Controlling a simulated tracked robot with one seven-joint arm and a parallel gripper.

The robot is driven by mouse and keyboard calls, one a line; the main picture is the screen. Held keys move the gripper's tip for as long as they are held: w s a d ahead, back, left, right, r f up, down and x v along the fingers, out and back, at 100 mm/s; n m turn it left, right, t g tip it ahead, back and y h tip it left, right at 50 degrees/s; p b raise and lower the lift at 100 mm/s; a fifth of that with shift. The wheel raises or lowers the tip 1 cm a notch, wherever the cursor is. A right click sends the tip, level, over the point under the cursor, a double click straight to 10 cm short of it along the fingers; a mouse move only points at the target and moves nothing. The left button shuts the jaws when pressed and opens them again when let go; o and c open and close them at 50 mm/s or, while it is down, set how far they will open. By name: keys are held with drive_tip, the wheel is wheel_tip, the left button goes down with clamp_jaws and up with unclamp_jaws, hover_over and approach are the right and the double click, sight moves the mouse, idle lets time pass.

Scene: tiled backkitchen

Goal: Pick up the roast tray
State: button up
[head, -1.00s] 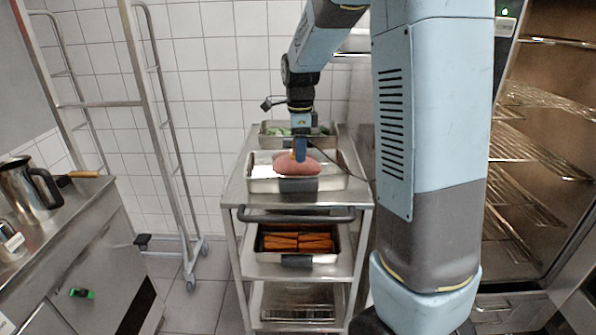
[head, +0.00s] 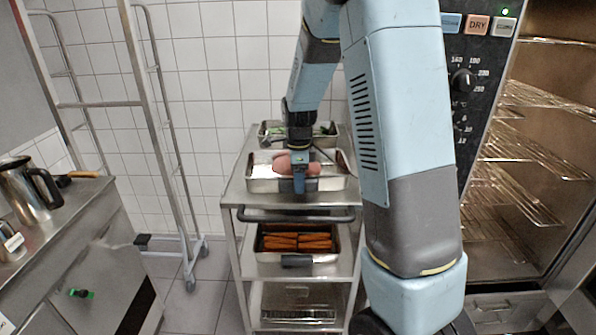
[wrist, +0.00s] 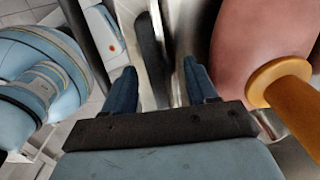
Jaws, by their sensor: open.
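The roast tray (head: 262,185) is a shallow steel tray on the top shelf of a steel cart. It holds a large pink roast (head: 283,164), which also shows close up at the right of the wrist view (wrist: 245,45) with an orange-yellow rod-like part (wrist: 288,92) beside it. My gripper (head: 299,188) is at the front wall of the tray, pointing down, open. In the wrist view, my fingers (wrist: 160,82) are apart, with a dark bar (wrist: 150,52) and a bright metal edge beyond and between them. I cannot tell whether they touch the tray.
A tray of green food (head: 272,132) stands behind on the cart. The cart's dark push handle (head: 258,217) runs just below the front edge. A tray of orange sticks (head: 300,241) is on the shelf below. An open oven (head: 520,150) is at right, a tall rack (head: 150,110) at left.

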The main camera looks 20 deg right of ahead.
clamp_jaws()
idle(0.5)
idle(0.3)
